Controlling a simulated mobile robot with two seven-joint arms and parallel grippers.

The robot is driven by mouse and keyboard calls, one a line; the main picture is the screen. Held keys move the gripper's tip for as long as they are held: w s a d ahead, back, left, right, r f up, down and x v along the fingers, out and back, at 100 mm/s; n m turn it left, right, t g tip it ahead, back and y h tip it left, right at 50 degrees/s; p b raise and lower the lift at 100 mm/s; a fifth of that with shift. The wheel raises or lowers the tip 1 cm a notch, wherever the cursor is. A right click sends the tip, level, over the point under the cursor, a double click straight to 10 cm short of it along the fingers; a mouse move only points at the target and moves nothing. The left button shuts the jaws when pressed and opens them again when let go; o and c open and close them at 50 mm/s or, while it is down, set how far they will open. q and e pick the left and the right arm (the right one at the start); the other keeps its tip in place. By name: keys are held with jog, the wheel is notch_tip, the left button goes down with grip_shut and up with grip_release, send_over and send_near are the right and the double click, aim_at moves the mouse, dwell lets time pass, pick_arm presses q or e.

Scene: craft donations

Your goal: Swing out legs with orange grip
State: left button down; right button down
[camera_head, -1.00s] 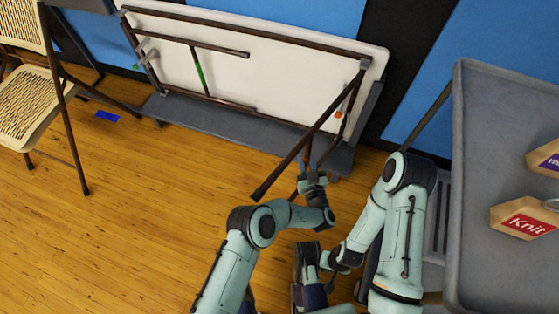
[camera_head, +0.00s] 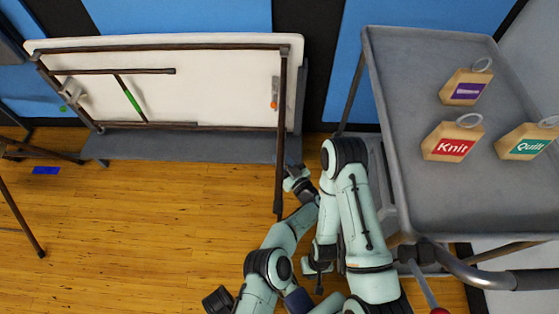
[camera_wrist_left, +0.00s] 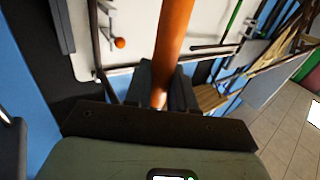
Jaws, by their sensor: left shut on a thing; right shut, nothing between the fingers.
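A white folding table (camera_head: 215,90) stands on its long edge against the wall, its underside with brown legs facing me. My right gripper (camera_head: 318,284) is shut and empty, low beside my left arm.
The other leg set, with a green grip (camera_head: 132,97), lies folded at left. A grey cart (camera_head: 480,200) at right carries tagged packets, such as Knit (camera_head: 452,141) and Quilt (camera_head: 526,141). A blue floor mark (camera_head: 46,170) lies left. Wood floor is free at centre left.

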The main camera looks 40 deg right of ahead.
pick_arm(q)
jog(key=shift+f, duration=0.1)
jog(key=c, duration=1.1)
grip_release()
jog(key=shift+o, duration=0.2)
